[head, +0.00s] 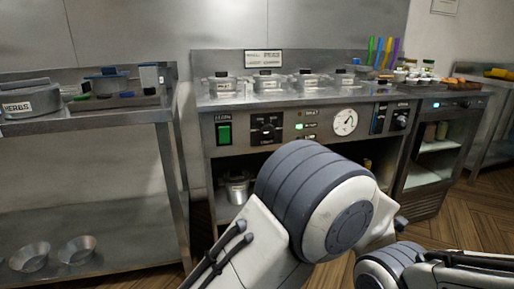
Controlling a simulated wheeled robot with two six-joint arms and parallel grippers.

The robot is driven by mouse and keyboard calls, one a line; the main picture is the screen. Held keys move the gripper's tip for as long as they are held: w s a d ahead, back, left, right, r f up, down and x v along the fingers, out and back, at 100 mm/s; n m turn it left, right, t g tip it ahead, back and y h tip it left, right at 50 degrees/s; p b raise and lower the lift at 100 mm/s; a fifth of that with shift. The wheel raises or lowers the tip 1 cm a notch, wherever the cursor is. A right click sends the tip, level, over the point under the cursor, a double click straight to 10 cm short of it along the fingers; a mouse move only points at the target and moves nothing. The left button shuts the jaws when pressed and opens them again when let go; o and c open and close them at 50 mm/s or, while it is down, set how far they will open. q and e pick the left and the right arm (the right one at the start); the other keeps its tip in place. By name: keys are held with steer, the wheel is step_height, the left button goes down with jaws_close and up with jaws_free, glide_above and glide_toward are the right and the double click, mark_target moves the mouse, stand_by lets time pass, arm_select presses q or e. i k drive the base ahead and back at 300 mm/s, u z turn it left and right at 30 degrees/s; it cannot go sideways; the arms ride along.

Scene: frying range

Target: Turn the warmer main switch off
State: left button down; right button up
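The warmer (350,92) is the steel unit in the middle, with a control panel on its front. A green rocker switch (224,133) sits at the left end of the panel, under a small label I cannot read clearly. It looks lit green. I cannot tell which way it is pressed. My arm links fill the lower middle and lower right, below the panel. Neither gripper's fingertips show.
Several lidded pans (266,81) stand on the warmer top. A steel table (100,121) with a pot marked HERBS (30,104) is at left, two bowls (77,250) on its lower shelf. A glass-front cabinet (433,160) is at right. Space before the green switch looks clear.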

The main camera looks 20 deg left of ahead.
mark_target(224, 132)
steer(key=z, duration=0.55)
steer(key=k, duration=1.2)
steer(key=u, duration=0.3)
steer(key=i, duration=0.7)
steer(key=u, duration=0.8)
steer(key=i, duration=0.6)
steer(key=z, duration=0.1)
